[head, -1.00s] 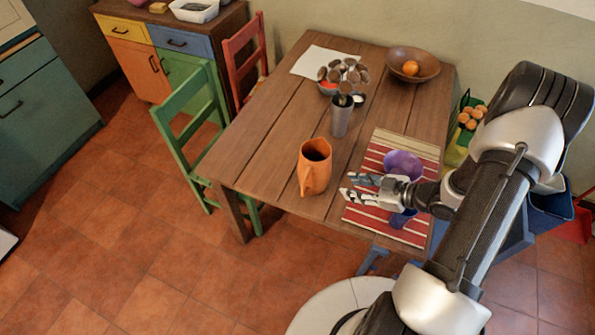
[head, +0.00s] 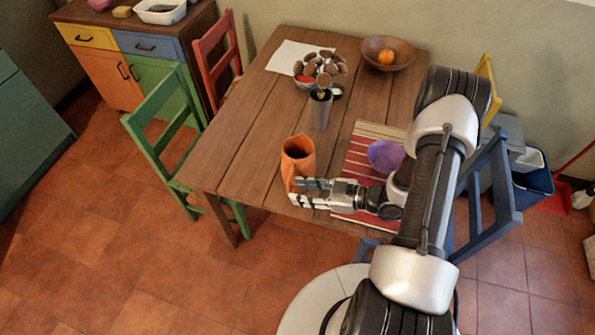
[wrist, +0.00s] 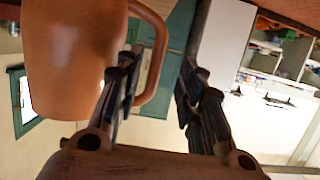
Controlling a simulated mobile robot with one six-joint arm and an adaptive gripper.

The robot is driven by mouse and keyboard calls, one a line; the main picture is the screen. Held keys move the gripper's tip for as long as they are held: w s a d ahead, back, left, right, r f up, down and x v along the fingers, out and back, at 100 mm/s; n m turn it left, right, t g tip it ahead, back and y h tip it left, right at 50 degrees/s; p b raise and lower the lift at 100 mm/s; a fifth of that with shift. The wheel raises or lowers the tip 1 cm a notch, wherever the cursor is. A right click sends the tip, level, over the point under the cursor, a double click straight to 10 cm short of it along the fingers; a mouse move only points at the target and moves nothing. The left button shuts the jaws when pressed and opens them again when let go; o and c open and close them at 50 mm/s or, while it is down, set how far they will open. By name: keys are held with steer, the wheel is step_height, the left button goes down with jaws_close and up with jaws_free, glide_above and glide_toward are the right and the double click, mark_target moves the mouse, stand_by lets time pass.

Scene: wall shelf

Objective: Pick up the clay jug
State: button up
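The orange-brown clay jug (head: 300,153) stands upright near the front edge of the wooden table in the head view. In the wrist view its body (wrist: 75,60) fills the upper left, and its looped handle reaches toward the middle. My gripper (head: 297,192) is at the jug's near side, by the handle. It is open, with a clear gap between its fingers in the wrist view (wrist: 161,62). The handle appears to lie partly in this gap, close to the left finger. I cannot tell whether a finger touches it.
A grey metal cup (head: 320,112) stands behind the jug. A purple bowl (head: 384,155) sits on the striped mat (head: 366,150) to the right, partly behind my arm. A wooden bowl (head: 372,57) with an orange is at the back. The table left of the jug is clear.

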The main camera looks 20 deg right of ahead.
mark_target(288, 188)
steer(key=b+x, duration=0.1)
steer(key=x, duration=0.4)
steer(key=shift+w+d, duration=0.15)
steer(key=shift+w, duration=0.05)
steer(key=shift+c, duration=0.4)
jaws_close()
stand_by(0.3)
steer(key=shift+r, duration=0.15)
